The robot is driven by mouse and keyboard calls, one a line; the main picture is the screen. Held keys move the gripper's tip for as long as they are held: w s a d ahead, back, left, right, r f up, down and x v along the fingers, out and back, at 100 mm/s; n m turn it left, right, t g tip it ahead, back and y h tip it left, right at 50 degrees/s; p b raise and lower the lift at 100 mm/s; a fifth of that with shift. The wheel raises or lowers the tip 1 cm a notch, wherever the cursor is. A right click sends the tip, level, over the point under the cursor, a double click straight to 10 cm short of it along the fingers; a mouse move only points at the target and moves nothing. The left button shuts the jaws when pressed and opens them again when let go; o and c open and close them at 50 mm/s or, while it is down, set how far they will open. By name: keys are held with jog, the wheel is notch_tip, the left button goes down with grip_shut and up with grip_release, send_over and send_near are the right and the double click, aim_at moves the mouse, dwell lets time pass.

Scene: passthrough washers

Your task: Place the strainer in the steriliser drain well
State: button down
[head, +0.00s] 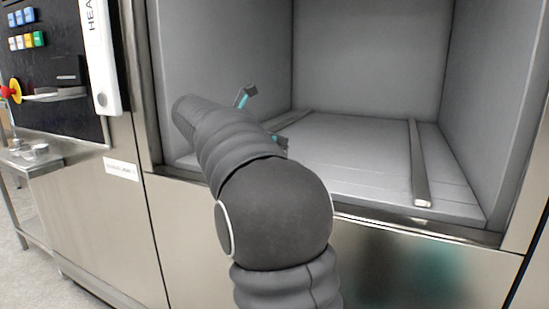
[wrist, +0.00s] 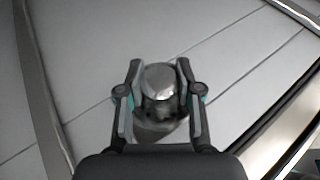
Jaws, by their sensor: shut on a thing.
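The strainer (wrist: 160,82) is a small shiny metal piece with a rounded top and darker lower part, seen in the wrist view. My gripper (wrist: 158,66) is shut on it, with one finger on each side. A wider rounded metal edge shows below it between the fingers; I cannot tell whether this is part of the strainer or the drain well's rim. In the head view my gripper (head: 262,118) is inside the open steriliser chamber (head: 345,145), low over the left part of its floor. My arm hides the strainer there. The drain well cannot be made out clearly.
A raised metal rail (head: 419,165) runs along the right of the chamber floor, and another (head: 290,120) lies partly behind my arm at left. The chamber's front sill (head: 420,226) is a raised edge. A side table (head: 25,165) with small metal items stands far left.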

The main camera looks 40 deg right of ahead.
jog(key=shift+w+d+f, duration=0.35)
jog(key=shift+w+f, duration=0.05)
jog(key=shift+w, duration=0.15)
jog(key=shift+f+b, duration=0.65)
jog(key=shift+f, duration=1.35)
jog(key=shift+f, duration=0.1)
jog(key=c, duration=0.8)
grip_release()
jog(key=shift+w, duration=0.1)
jog(key=shift+o, duration=0.2)
jog(key=shift+a+r, duration=0.25)
jog(key=shift+a, duration=0.05)
jog(key=p+v, duration=0.2)
jog(key=v, duration=0.9)
jog(key=shift+a, duration=0.2)
